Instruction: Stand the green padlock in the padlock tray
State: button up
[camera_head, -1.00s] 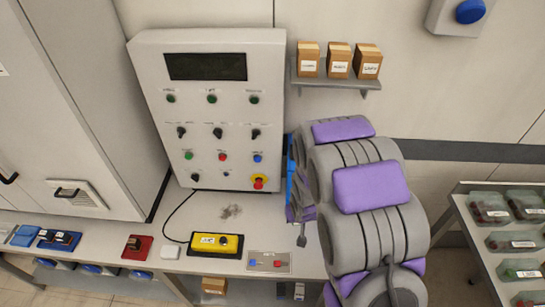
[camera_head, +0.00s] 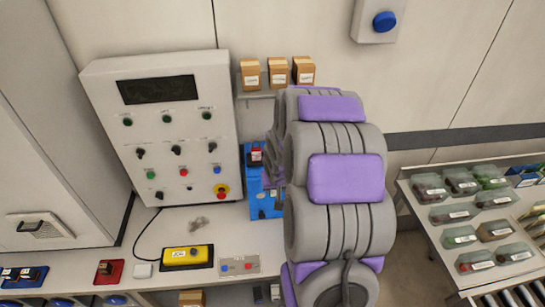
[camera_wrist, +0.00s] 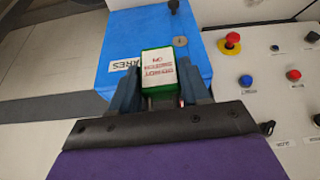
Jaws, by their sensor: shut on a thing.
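A green padlock (camera_wrist: 158,66) with a white label and red print is held between the fingers of my gripper (camera_wrist: 157,88) in the wrist view. The gripper is shut on it, in front of a blue box (camera_wrist: 103,45). In the head view my arm hides the padlock and most of the gripper. The blue box also shows there (camera_head: 262,203), just left of my arm. A small grey tray (camera_head: 238,258) with a red and a blue piece, which looks like the padlock tray, lies on the bench left of and below my arm.
The control panel (camera_head: 160,105) stands at the back of the bench, with a yellow button box (camera_head: 187,256) in front. A shelf with small cartons (camera_head: 278,75) is above the blue box. At right, a rack (camera_head: 415,195) holds several bins. Some bench between panel and tray is clear.

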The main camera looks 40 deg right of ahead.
jog(key=w+d, duration=0.6)
jog(key=w, duration=0.1)
jog(key=w+d, duration=0.3)
jog(key=w, duration=0.1)
jog(key=shift+w+d+r, duration=0.1)
jog(key=shift+d+r, duration=0.25)
jog(key=shift+w+d, duration=0.3)
jog(key=shift+d, duration=0.15)
jog(key=shift+w+d, duration=0.25)
jog(key=shift+w, duration=0.85)
jog(key=shift+w+d+f+b, duration=0.35)
jog(key=shift+w, duration=0.05)
jog(key=shift+d+f, duration=0.2)
jog(key=shift+f, duration=0.2)
jog(key=shift+s+a, duration=0.1)
